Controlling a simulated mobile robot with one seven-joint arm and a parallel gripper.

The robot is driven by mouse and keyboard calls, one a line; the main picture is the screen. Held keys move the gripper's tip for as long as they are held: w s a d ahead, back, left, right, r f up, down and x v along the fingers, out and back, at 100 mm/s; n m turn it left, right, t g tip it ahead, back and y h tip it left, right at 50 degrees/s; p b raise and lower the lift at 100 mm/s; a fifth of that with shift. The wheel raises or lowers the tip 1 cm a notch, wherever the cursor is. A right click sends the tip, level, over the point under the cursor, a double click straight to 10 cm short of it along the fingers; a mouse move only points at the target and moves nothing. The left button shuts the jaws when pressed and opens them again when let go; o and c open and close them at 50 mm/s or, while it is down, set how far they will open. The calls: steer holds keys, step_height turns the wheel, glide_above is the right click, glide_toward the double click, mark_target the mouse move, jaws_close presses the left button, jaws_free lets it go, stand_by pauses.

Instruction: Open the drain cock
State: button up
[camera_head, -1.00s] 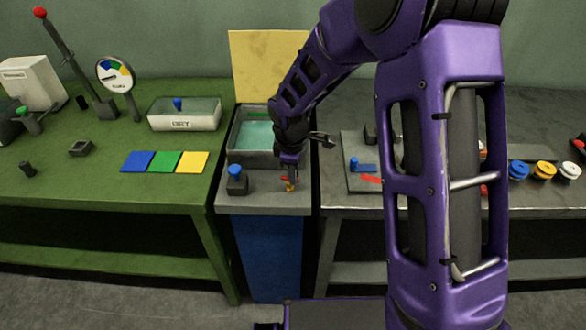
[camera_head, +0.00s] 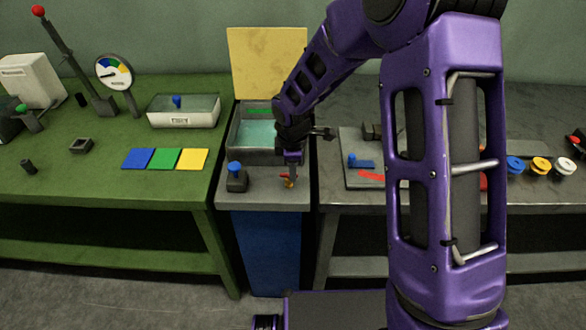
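A small red and yellow fitting (camera_head: 288,181), which looks like the drain cock, is on the front part of the grey sink stand (camera_head: 262,199). My gripper (camera_head: 290,172) points down at it from above, and its tips are at or very close to the fitting. The fingers are too small and too overlapped to show whether they are apart or closed on it. The handle's exact angle cannot be made out. Behind my gripper is the basin with greenish water (camera_head: 254,133), partly hidden by my arm.
A blue-topped knob (camera_head: 236,176) stands just left of the fitting. A yellow panel (camera_head: 262,65) rises behind the basin. A grey plate with blue and red parts (camera_head: 358,184) lies to the right. The green table (camera_head: 105,180) is on the left.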

steer(key=shift+o, duration=1.3)
steer(key=s+r+p, duration=0.1)
steer(key=r, duration=0.7)
steer(key=s+r, duration=0.2)
steer(key=r, duration=0.7)
steer(key=shift+s+p, duration=0.25)
steer(key=shift+p, duration=0.1)
steer(key=shift+a, duration=0.1)
